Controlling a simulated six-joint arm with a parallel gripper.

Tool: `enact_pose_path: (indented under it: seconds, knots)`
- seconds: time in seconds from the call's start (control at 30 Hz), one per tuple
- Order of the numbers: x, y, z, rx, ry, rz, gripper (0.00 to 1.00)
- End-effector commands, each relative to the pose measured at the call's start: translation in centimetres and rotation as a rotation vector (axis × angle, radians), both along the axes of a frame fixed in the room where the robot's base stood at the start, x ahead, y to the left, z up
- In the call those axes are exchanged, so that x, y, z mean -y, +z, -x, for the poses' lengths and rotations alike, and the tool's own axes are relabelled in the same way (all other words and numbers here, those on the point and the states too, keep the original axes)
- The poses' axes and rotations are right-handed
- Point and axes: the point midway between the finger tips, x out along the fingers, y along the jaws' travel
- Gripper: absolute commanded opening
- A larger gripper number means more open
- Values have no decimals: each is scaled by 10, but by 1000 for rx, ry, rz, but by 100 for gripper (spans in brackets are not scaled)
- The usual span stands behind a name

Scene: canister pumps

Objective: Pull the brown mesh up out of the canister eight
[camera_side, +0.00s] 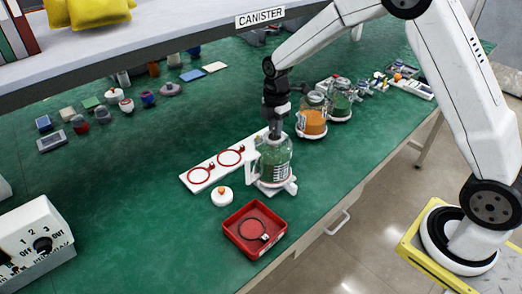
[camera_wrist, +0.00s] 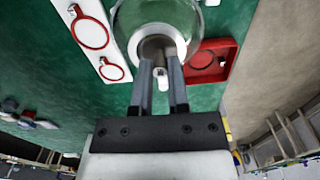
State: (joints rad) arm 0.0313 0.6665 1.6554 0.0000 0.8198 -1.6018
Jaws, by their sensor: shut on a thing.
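A clear glass canister (camera_side: 274,158) stands upright on a white base at the right end of the white board. Its number is too small to read. In the wrist view its round mouth (camera_wrist: 178,33) lies ahead of my fingers, with a brownish area, likely the mesh (camera_wrist: 152,47), inside. My gripper (camera_side: 276,134) points straight down into the canister's mouth in the side view. In the wrist view its two fingers are close together on a pale, slim piece (camera_wrist: 161,80), which looks like the mesh's handle. The mesh's lower part is hidden.
A white board with two red rings (camera_side: 201,175) lies left of the canister. Canisters with orange (camera_side: 313,122) and green (camera_side: 340,104) contents stand behind right.

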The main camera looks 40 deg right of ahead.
Motion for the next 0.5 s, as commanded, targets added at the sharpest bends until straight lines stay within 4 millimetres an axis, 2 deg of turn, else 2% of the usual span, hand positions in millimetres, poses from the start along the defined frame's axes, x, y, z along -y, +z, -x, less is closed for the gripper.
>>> enact_pose_path:
  seconds: [0.5]
  knots:
    - [0,8,0,0,0,0,0]
